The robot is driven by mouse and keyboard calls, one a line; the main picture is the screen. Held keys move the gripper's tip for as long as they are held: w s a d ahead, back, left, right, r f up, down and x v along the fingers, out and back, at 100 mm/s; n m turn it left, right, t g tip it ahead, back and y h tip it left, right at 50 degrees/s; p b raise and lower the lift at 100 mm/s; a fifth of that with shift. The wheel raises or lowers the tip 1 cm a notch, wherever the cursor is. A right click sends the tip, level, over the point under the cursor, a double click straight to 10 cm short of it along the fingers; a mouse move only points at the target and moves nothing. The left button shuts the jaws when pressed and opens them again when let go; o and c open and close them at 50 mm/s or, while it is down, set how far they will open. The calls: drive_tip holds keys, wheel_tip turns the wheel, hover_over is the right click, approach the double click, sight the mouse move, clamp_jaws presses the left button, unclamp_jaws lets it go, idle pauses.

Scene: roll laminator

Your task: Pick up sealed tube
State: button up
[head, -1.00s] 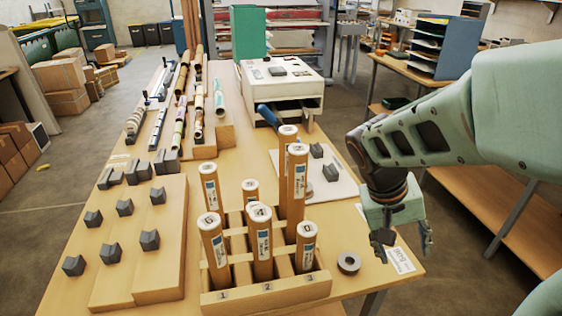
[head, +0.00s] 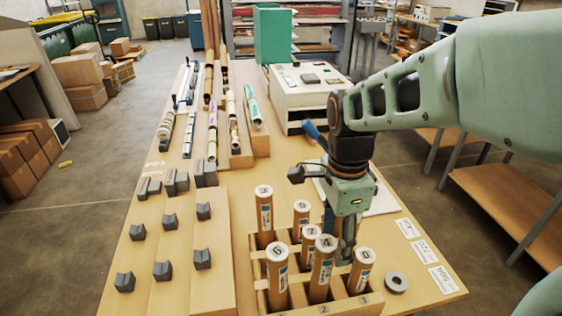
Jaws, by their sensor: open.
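Several brown cardboard tubes with white numbered caps and labels stand upright in a wooden rack (head: 262,297) at the table's front. One tube (head: 265,216) is at the back left, another tube (head: 278,276) at the front left, and another tube (head: 360,270) at the front right. I cannot tell which tube is sealed. My gripper (head: 345,250) is open and points down at the rack's back right, behind the front tubes. It hides that part of the rack, so I cannot tell whether a tube is between its fingers.
A grey ring (head: 396,283) and paper labels (head: 421,250) lie right of the rack. Grey V-shaped cradles (head: 162,271) stand on wooden boards at left. A white laminator (head: 309,88) and rolls on stands (head: 213,125) are farther back.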

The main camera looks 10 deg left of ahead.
sight(322, 268)
drive_tip(key=shift+s+a+r, duration=0.1)
drive_tip(key=shift+a+r, duration=0.25)
drive_tip(key=shift+a, duration=0.3)
wheel_tip(322, 268, down, 6)
drive_tip(key=b, duration=0.4)
drive_tip(key=shift+r, duration=0.15)
drive_tip(key=f+b, duration=0.4)
drive_tip(key=f, duration=0.1)
drive_tip(key=shift+a+f, duration=0.15)
drive_tip(key=shift+a, duration=0.05)
drive_tip(key=shift+c, duration=0.4)
drive_tip(key=c, duration=1.3)
